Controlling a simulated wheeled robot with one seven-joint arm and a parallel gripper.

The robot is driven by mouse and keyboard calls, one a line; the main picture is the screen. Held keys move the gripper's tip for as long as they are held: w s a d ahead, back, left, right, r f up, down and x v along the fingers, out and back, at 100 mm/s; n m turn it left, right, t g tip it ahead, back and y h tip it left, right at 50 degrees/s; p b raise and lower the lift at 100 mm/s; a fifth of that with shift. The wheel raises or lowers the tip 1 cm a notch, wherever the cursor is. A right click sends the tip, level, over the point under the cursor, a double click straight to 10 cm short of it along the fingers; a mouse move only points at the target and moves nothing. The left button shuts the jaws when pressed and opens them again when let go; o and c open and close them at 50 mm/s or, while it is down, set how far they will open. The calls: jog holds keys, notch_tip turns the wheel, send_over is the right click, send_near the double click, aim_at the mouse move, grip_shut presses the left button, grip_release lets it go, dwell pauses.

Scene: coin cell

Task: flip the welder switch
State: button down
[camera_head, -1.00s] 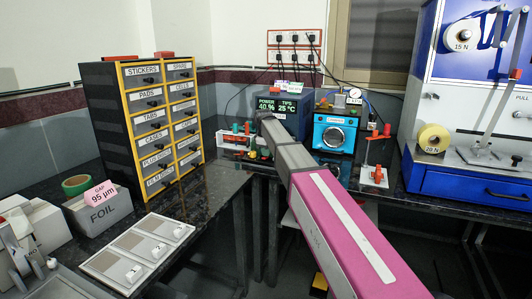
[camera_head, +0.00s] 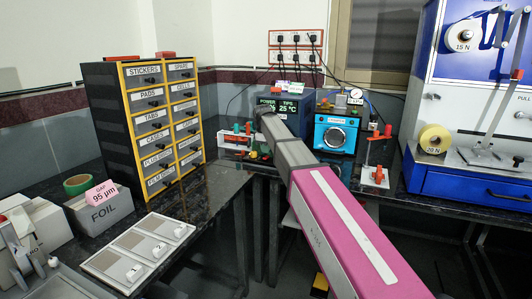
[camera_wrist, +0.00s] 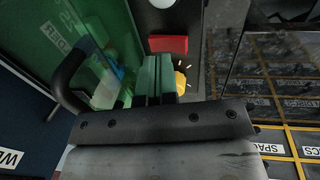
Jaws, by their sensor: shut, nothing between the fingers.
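The welder (camera_head: 300,108) is a dark blue box with a lit display reading "TIPS 25 °C"; its power figure is partly covered. It stands at the back of the bench, in the middle of the head view. My gripper (camera_wrist: 157,62) is shut and empty, its fingers pointing up in the wrist view. A red block (camera_wrist: 168,44), which looks like the switch, lies just beyond and slightly right of the fingertips. Contact cannot be told, nor the switch's position. A yellow knob-like part (camera_wrist: 180,82) with tick marks sits right of the fingers. In the head view my arm hides the welder's lower front.
A labelled drawer cabinet (camera_head: 155,120) stands left. A dark curved handle (camera_wrist: 68,75) is close left of my fingers in the wrist view.

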aim_at(266, 157)
notch_tip(266, 157, up, 12)
jog(key=shift+r, duration=0.15)
jog(key=shift+s, duration=0.1)
dwell(0.4)
